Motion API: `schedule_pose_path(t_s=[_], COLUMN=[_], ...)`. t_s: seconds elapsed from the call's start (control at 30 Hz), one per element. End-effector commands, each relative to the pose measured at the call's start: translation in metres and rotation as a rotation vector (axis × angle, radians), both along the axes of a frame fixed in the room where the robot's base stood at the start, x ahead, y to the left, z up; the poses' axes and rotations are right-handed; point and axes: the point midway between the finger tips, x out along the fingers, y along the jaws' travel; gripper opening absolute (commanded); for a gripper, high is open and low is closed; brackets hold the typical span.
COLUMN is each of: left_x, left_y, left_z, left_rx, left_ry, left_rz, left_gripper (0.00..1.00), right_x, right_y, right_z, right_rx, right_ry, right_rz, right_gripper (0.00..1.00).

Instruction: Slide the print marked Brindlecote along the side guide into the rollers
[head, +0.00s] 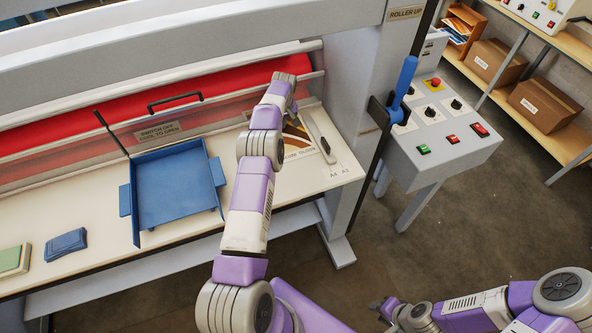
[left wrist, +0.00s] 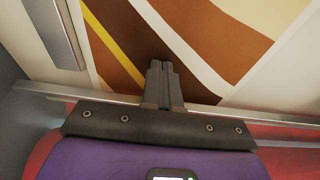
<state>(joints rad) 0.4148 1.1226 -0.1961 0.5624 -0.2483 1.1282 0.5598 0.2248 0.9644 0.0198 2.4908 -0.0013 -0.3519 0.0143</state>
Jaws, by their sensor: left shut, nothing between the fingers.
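A print (head: 296,132) with brown, orange and white bands lies on the feed table beside the side guide (head: 320,137). It fills much of the left wrist view (left wrist: 185,40), with the grey guide (left wrist: 58,30) at upper left. No name is readable on the print. My left gripper (left wrist: 158,66) is shut and empty, its fingertips over the print; I cannot tell whether they touch it. In the head view my left arm hides its fingers and part of the print. The red roller (head: 200,90) lies behind. My right gripper (head: 381,307) is low at the right, away from the table.
A blue tray (head: 172,190), a blue block (head: 66,245) and a green pad (head: 12,260) are on the table at left. A clear guard with a black handle (head: 175,99) fronts the roller. A blue lever (head: 404,80) and control box (head: 450,140) stand at right.

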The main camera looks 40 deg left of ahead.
Motion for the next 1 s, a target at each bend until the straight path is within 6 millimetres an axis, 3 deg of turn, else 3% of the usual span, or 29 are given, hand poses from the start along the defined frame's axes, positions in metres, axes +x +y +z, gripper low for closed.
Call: schedule_pose_path(t_s=[0.17, 0.5, 1.0], left_x=[-0.008, -0.008, -0.008], left_y=[0.016, 0.016, 0.015], left_z=[-0.002, -0.001, 0.020], left_rx=[-0.003, -0.002, -0.002], left_ry=[0.001, 0.002, -0.001], left_rz=[0.020, 0.019, 0.019], left_gripper=[0.00, 0.00, 0.00], right_x=[0.000, 0.000, 0.000], right_y=[0.000, 0.000, 0.000], right_z=[0.002, 0.002, 0.013], right_rx=[0.000, 0.000, 0.000], right_ry=[0.000, 0.000, 0.000], right_rz=[0.000, 0.000, 0.000], right_gripper=[0.39, 0.39, 0.39])
